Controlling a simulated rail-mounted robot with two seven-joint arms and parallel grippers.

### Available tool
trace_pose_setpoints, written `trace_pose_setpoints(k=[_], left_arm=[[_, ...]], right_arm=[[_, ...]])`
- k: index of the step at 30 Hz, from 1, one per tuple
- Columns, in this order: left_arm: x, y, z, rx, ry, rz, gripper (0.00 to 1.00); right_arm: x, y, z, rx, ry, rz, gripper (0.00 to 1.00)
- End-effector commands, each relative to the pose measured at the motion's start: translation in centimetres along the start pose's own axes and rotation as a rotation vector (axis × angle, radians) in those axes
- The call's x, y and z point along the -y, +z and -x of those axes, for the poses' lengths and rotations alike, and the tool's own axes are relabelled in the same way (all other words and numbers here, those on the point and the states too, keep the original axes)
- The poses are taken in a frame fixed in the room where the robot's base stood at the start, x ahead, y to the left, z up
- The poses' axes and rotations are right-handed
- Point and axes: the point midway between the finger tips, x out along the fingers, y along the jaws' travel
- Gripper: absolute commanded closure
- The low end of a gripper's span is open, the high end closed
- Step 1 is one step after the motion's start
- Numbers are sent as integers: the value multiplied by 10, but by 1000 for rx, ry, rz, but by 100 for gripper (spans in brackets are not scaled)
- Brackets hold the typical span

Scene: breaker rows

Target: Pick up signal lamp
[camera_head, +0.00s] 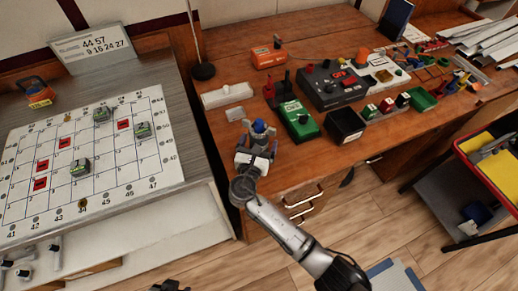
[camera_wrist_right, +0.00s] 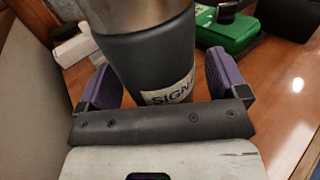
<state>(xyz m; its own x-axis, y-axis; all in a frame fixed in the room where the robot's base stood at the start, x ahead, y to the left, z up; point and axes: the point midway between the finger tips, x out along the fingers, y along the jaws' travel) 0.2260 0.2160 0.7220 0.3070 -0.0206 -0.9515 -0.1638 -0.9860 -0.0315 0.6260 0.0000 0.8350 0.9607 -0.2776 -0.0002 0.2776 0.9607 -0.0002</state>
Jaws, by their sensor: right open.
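The signal lamp is a dark grey cylinder (camera_wrist_right: 150,62) with a pale label reading "SIGN" in the right wrist view. In the head view it shows a blue top (camera_head: 259,127) and stands on the wooden desk near its front left edge. My right gripper (camera_head: 258,143) is open around it. In the right wrist view its two purple finger pads (camera_wrist_right: 158,82) sit on either side of the lamp, with visible gaps. The lamp's lower part is hidden behind the gripper. My left gripper is not clearly in view.
A green device (camera_head: 299,120) and a black box (camera_head: 345,126) stand right of the lamp. White blocks (camera_head: 226,95) lie behind it. A gridded board (camera_head: 100,150) lies on the left table. A red-edged cart (camera_head: 490,165) stands at the right. Bare desk lies in front of the black box.

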Motion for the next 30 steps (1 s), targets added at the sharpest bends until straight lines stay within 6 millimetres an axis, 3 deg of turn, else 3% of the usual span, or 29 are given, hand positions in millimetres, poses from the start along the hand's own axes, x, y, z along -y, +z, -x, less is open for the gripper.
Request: trace_pose_setpoints(k=[9, 30], left_arm=[[-1, 0, 0, -1, 3, 4, 57], [3, 1, 0, 2, -7, -9, 57]], right_arm=[[0, 0, -3, 0, 0, -1, 9], [0, 0, -3, 0, 0, 0, 76]])
